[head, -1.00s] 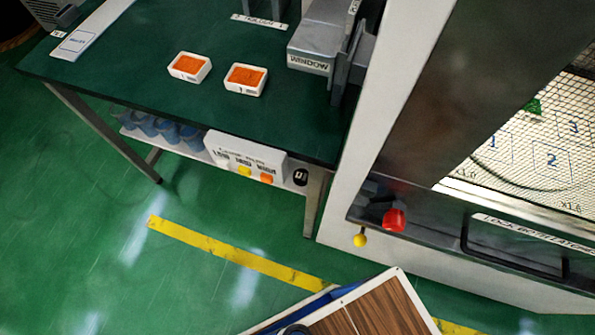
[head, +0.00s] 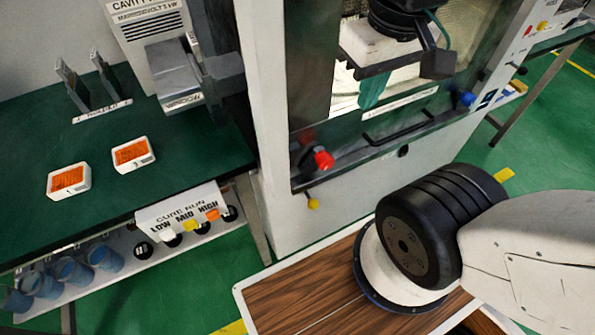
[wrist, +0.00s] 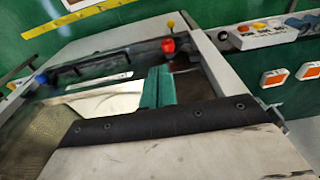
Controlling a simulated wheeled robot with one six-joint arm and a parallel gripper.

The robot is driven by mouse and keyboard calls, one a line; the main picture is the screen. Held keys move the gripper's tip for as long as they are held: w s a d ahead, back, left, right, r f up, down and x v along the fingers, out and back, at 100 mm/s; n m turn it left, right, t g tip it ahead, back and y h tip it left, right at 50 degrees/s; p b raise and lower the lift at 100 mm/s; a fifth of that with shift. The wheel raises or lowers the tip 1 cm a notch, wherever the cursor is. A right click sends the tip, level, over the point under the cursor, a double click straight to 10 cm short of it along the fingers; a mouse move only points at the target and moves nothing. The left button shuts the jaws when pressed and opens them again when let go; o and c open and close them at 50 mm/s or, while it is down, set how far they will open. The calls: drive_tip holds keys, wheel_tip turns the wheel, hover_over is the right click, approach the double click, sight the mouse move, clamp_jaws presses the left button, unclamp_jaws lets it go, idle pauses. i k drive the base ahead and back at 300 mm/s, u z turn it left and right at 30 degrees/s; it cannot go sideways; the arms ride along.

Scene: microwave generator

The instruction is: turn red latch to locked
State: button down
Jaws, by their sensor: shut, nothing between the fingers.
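The red latch (head: 323,159) is a red knob on a dark mount at the lower left of the cabinet front in the head view. It also shows in the wrist view (wrist: 168,45), just beyond the fingertips. My gripper (head: 370,95) has teal fingers and hangs in front of the cabinet's window, up and to the right of the latch. In the wrist view the closed fingers (wrist: 157,88) lie together with nothing between them. They appear apart from the red latch. Lettering for the latch's position is not readable.
A yellow knob (head: 313,203) sits just below the red latch. A black handle (head: 397,127) and a blue knob (head: 466,98) lie to its right. A green table (head: 105,205) with two orange-filled trays stands at left. A wood-patterned surface (head: 290,300) is in the foreground.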

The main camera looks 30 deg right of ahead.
sight(322, 159)
drive_tip(key=u, duration=0.1)
drive_tip(key=k, duration=1.05)
drive_tip(key=z, duration=0.65)
